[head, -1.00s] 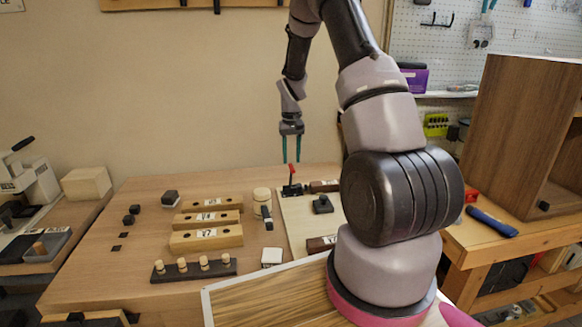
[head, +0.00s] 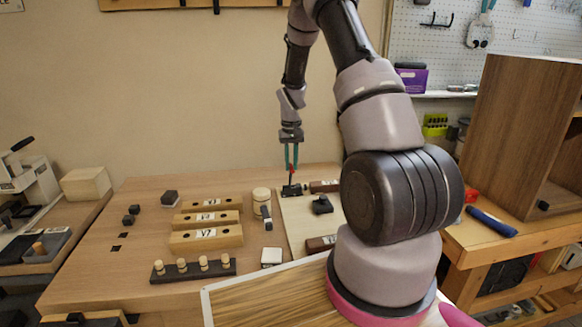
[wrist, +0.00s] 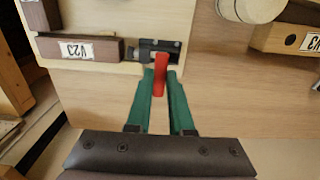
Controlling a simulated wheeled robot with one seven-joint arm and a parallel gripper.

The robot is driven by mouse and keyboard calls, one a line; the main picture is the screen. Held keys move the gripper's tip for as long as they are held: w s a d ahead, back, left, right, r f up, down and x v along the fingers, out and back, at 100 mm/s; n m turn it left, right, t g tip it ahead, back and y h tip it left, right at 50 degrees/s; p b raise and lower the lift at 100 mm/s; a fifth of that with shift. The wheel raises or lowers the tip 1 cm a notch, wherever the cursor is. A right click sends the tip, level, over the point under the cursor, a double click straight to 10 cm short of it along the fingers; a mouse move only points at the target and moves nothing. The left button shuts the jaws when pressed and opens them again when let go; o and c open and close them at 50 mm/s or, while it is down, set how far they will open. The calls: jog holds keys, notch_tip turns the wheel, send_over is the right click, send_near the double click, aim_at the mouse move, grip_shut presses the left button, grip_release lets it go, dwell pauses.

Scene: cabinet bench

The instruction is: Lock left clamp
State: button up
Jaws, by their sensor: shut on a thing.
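The clamp (head: 291,191) is a small dark toggle clamp with a red-tipped handle, on the pale board at the back of the bench. In the wrist view its dark metal base (wrist: 160,46) sits beside a brown block, and its red handle (wrist: 161,72) points toward my gripper. My gripper (head: 291,165) has green fingers and is above the clamp, pointing down. In the wrist view my gripper (wrist: 161,80) is shut on the red handle, one finger on each side. In the head view the handle stands about upright, its tip mostly hidden by the fingers.
A brown block labelled V23 (wrist: 85,50) adjoins the clamp. A second dark fixture (head: 322,205) lies to its front right. A round pale cylinder (head: 261,196) and several labelled wooden blocks (head: 206,239) stand to the left. My arm hides the bench's right part.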

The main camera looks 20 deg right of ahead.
jog(key=shift+w+a, duration=0.1)
jog(key=shift+a, duration=0.55)
jog(key=shift+w+a+f, duration=0.1)
jog(key=shift+a+f, duration=0.1)
jog(key=shift+a, duration=0.35)
jog(key=shift+o, duration=0.2)
jog(key=shift+w+a+f, duration=0.15)
jog(key=shift+a+f, duration=0.25)
jog(key=shift+a, duration=0.05)
